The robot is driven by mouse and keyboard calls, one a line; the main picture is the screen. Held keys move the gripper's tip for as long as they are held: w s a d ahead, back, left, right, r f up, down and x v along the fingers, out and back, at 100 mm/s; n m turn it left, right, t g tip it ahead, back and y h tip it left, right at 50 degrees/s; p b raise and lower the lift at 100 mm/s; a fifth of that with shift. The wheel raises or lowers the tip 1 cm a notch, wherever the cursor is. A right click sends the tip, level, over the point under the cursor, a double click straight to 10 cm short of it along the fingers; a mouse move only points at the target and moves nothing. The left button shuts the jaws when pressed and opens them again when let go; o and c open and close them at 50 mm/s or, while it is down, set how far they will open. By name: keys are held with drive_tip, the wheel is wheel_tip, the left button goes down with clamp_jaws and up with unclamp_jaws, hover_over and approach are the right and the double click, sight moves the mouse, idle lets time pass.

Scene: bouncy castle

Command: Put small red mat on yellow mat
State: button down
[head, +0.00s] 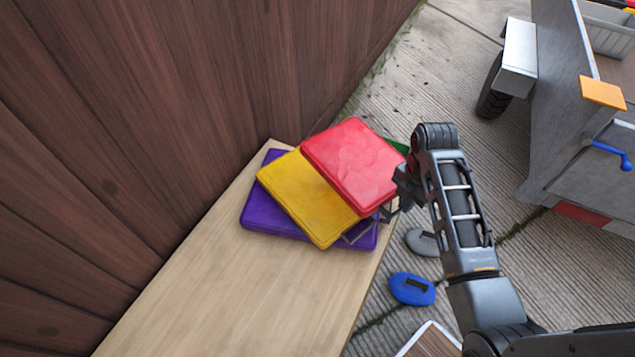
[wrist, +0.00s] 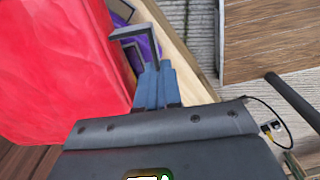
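The small red mat (head: 352,165) lies overlapping the upper right part of the yellow mat (head: 298,200); I cannot tell whether it rests fully on it. The yellow mat lies at an angle on a purple mat (head: 262,217) on the wooden bench. In the wrist view the red mat (wrist: 55,70) fills the left side, right beside my gripper (wrist: 145,60).
The wooden bench (head: 230,290) has bare room in front of the mats and runs along a wooden wall (head: 150,110). A green thing (head: 397,146) shows behind the red mat. Blue (head: 412,289) and grey (head: 424,242) objects lie on the ground. A grey trailer (head: 585,150) stands right.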

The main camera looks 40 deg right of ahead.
drive_tip(key=shift+n, duration=0.5)
drive_tip(key=shift+w+a+f+b, duration=0.3)
drive_tip(key=shift+w+a+f, duration=0.65)
drive_tip(key=shift+w+f, duration=0.7)
drive_tip(key=shift+w+a+f+b, duration=0.3)
drive_tip(key=shift+w+a+f, duration=0.8)
drive_tip(key=shift+f, duration=0.85)
drive_tip(key=shift+w+a+f+b, duration=0.3)
drive_tip(key=shift+w+a+f, duration=0.5)
drive_tip(key=shift+w+f, duration=0.9)
drive_tip(key=shift+s+f, duration=0.1)
drive_tip(key=shift+f, duration=0.05)
drive_tip(key=shift+f, duration=0.15)
drive_tip(key=c, duration=1.3)
unclamp_jaws()
